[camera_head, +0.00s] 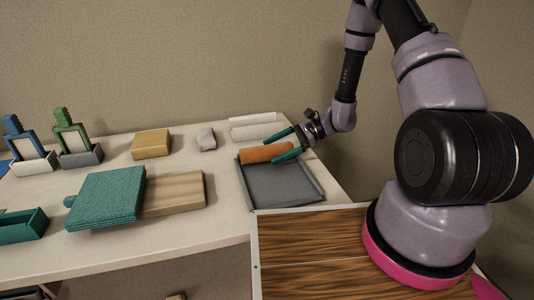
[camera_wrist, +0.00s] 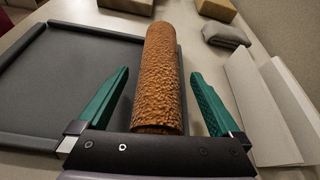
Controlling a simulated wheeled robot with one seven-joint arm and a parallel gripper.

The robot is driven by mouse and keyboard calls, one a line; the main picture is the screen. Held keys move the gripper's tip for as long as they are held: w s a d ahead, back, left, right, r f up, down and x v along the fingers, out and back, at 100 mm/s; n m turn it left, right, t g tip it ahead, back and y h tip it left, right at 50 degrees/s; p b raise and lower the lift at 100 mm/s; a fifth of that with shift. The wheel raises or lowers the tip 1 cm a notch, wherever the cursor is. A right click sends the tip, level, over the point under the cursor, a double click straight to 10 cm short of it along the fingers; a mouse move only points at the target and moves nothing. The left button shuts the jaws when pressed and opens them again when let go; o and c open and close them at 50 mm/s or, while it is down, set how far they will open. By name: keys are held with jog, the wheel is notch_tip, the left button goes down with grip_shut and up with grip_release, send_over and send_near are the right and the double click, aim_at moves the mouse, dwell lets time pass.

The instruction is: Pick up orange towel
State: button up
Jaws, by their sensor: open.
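The orange towel (camera_head: 266,153) is a rolled cylinder lying at the back of a dark grey tray (camera_head: 285,190). In the wrist view the towel (camera_wrist: 159,80) runs lengthwise between the two green fingers of my gripper (camera_wrist: 158,100). My gripper also shows in the head view (camera_head: 281,145), with its fingers reaching left on either side of the towel. The fingers are open, and a gap shows between each finger and the towel. The towel's near end is partly hidden by the gripper's black palm bar.
White folded or rolled pieces (camera_head: 253,126) lie behind the tray. A small grey cloth (camera_head: 206,138) and a tan block (camera_head: 151,143) sit further left. A teal textured pad (camera_head: 107,197) rests partly on a wooden board (camera_head: 174,193). The table has free room left of the tray.

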jog(key=shift+s+a+f, duration=0.1)
jog(key=shift+a+f, duration=0.1)
jog(key=shift+a, duration=0.25)
jog(key=shift+c, duration=0.3)
jog(key=c, duration=1.3)
jog(key=shift+c, duration=0.2)
jog(key=shift+r, duration=0.15)
